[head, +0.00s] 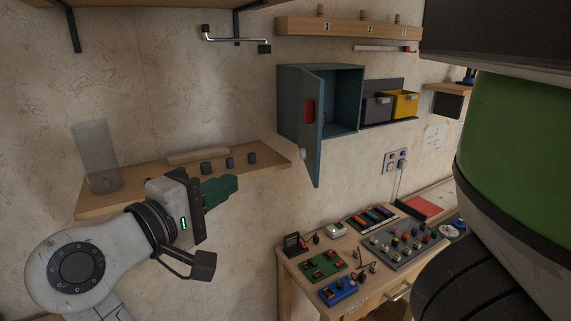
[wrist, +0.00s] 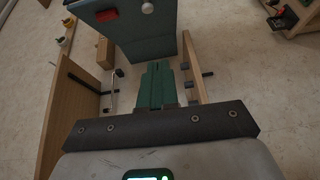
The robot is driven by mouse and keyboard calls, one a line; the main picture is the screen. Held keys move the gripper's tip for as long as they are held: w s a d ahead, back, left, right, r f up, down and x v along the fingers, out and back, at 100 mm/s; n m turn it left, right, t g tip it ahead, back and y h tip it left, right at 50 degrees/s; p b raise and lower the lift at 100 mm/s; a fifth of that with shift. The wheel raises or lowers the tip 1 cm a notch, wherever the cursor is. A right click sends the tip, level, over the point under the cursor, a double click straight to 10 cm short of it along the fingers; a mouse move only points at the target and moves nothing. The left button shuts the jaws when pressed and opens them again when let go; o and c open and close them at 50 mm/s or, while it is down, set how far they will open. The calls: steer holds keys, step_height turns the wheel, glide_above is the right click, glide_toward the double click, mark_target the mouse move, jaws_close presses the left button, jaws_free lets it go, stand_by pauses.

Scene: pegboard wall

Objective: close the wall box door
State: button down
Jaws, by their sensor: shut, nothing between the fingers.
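The wall box (head: 342,95) is a blue-grey cabinet fixed to the wall in the middle of the head view, with its interior showing. Its door (head: 316,145) stands open, swung out from the wall toward me, with a red patch (head: 309,110) and a pale round knob (head: 304,154) on it. The door also shows at the top of the wrist view (wrist: 140,35), with the knob (wrist: 147,8) near the top edge. My gripper (head: 235,183) has green fingers, is shut and empty, and is left of and lower than the door, apart from it. The fingers also show in the wrist view (wrist: 158,75).
A wooden shelf (head: 270,153) with dark knobs and a clear cylinder (head: 96,155) lies behind my gripper. Grey (head: 376,108) and yellow (head: 404,103) bins sit right of the box. A bench with several small devices (head: 322,267) stands below.

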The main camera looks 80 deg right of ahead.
steer(key=s+d+p, duration=0.4)
steer(key=s+d, duration=0.4)
steer(key=d, duration=0.2)
steer(key=shift+s+r+g, duration=0.15)
steer(key=shift+r+g, duration=0.25)
